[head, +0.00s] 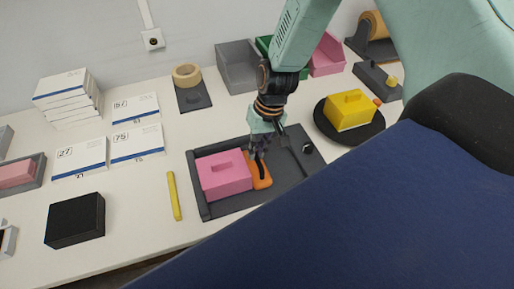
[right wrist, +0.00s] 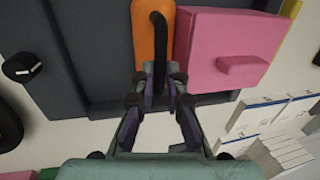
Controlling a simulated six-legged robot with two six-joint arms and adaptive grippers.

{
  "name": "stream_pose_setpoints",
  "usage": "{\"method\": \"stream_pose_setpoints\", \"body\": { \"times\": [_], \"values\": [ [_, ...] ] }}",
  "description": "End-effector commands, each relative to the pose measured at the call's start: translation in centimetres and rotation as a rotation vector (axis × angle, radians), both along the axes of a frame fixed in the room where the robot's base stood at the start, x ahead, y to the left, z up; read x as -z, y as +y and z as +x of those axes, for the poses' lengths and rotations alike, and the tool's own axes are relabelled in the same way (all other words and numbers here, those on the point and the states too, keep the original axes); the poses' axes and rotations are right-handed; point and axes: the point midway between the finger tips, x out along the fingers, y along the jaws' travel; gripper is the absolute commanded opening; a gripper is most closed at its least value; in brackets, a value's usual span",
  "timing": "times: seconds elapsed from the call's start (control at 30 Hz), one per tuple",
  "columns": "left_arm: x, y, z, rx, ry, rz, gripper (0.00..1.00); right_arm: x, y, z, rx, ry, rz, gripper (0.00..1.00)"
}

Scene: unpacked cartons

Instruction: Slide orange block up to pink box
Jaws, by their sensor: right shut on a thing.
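The pink box (head: 222,175) lies at the left end of the dark tray (head: 199,203), with a raised grip on its top. The orange block (head: 262,182) lies in the tray against or very close to the box's right side; it carries a black upright handle. In the right wrist view the orange block (right wrist: 144,35) and pink box (right wrist: 228,35) sit side by side with hardly any gap. My right gripper (head: 259,152) is over the orange block, its fingers (right wrist: 160,95) shut on the block's black handle. My left gripper is not in view.
A yellow stick (head: 174,196) and a black box (head: 75,221) lie left of the tray. A yellow block (head: 349,112) sits on a black round plate at right. The tray's right part is free. White boxes and bins stand behind.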

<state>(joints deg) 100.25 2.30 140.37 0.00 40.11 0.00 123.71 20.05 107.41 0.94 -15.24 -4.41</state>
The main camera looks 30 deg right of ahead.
Motion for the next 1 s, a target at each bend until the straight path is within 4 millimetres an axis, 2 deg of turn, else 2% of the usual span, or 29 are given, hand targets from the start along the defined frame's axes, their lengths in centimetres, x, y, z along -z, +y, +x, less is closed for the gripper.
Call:
{"method": "stream_pose_setpoints", "body": {
  "times": [0.27,0.3,0.57,0.87,1.0],
  "values": [
    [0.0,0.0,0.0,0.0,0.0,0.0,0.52,0.1,-0.1,-0.5,-0.002,0.013,0.003,0.0],
    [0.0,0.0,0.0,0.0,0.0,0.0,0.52,0.1,-0.1,-0.5,-0.002,0.013,0.003,0.14],
    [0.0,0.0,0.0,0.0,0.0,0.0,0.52,0.0,-0.1,-0.3,-0.001,0.006,0.001,0.35],
    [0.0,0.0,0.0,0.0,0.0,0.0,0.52,-0.1,0.0,-0.1,-0.001,0.003,0.002,0.35],
    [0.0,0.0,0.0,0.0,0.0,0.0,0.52,-1.1,-0.1,0.0,-0.001,0.0,0.003,0.35]
  ]
}}
